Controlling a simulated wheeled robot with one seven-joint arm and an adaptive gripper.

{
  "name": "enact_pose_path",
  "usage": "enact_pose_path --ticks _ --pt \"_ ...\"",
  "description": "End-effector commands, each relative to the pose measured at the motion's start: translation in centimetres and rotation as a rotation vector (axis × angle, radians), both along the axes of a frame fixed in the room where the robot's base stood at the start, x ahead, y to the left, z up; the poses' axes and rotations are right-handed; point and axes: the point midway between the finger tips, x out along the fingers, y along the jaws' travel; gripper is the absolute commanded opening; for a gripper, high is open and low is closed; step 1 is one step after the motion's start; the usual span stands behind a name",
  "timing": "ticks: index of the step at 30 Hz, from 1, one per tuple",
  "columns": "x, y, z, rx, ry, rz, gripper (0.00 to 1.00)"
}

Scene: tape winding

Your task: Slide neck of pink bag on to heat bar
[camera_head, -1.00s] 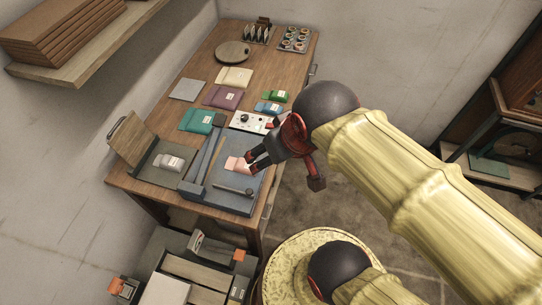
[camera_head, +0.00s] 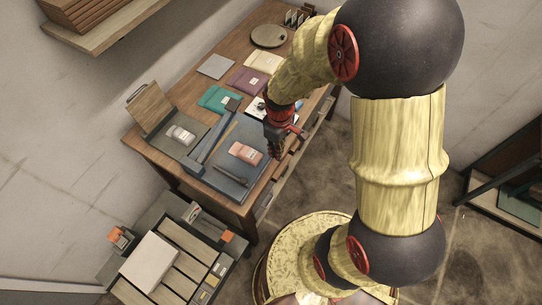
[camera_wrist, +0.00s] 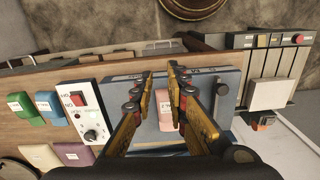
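The pink bag (camera_head: 245,152) lies flat on the blue-grey sealer bed, with a pale label at one end. It also shows in the wrist view (camera_wrist: 167,118), seen between and beyond my fingers. The sealer (camera_head: 212,178) has a long blue-grey arm and, beside it, a thin tan strip (camera_head: 224,140) that looks like the heat bar. The bag is to the right of this strip, apart from it. My gripper (camera_head: 277,152) is just right of the bag, pointing down. In the wrist view its two fingers (camera_wrist: 163,77) are apart, with no object clearly held.
A black rod (camera_head: 233,177) lies on the sealer bed near the bag. A white control box (camera_wrist: 85,116) with a red switch stands beside the sealer. Teal (camera_head: 219,99), purple (camera_head: 246,79) and cream bags lie farther back. A slotted drawer unit (camera_head: 175,265) stands in front.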

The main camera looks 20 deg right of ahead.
Motion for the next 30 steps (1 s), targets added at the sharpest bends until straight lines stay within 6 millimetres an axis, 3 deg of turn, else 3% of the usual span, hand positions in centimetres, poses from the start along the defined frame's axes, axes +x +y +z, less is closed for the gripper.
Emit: enact_pose_path --ticks 8,23,24,30 --pt "0.2 0.0 -1.3 -0.001 -0.011 0.071 0.00" --pt "0.1 0.1 -10.6 0.000 -0.009 0.068 0.00" --pt "1.1 0.6 -10.1 -0.001 -0.016 0.072 0.00" --pt "2.8 2.1 -10.0 0.000 -0.013 0.071 0.00"
